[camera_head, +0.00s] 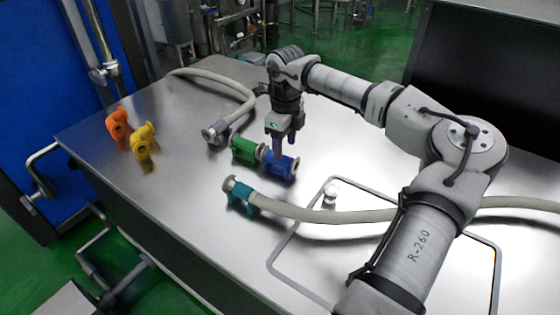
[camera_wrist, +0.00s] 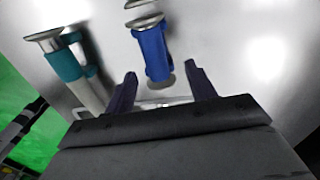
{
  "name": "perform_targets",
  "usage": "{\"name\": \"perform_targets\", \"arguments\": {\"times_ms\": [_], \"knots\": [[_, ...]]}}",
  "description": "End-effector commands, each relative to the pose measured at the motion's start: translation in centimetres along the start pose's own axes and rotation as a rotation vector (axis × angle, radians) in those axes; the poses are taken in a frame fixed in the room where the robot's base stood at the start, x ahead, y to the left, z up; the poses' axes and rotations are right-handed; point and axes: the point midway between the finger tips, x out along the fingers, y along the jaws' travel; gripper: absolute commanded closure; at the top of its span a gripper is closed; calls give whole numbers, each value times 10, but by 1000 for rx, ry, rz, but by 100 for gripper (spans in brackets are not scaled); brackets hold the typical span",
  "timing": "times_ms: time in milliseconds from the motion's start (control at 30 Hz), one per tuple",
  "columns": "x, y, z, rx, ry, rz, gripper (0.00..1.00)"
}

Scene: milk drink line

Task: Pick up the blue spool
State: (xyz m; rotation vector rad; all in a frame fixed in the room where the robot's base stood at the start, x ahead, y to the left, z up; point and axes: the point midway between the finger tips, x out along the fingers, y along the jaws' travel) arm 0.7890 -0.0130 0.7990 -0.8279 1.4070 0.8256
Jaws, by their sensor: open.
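The blue spool (camera_head: 280,166) lies on the steel table with metal flanges at its ends. It also shows in the wrist view (camera_wrist: 154,52), upright in the picture, just ahead of my gripper. My gripper (camera_head: 279,146) points down at the blue spool in the head view. In the wrist view my gripper (camera_wrist: 160,78) is open, with one dark finger on each side of the spool's near end. Nothing is held between the fingers. I cannot tell the exact height of the fingertips above the table.
A teal-ended hose (camera_head: 240,192) lies in front, and another pale hose (camera_head: 235,88) lies behind. Orange (camera_head: 118,124) and yellow (camera_head: 142,138) spools stand at the left. The table (camera_head: 190,190) is clear at front left.

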Motion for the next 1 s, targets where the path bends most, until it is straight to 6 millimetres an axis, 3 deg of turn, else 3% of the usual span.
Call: {"name": "perform_targets", "arguments": {"times_ms": [300,567,1000], "knots": [[43,7,6,-1,1,4,45],[48,6,6,-2,-1,1,45],[48,6,6,-2,0,1,100]]}}
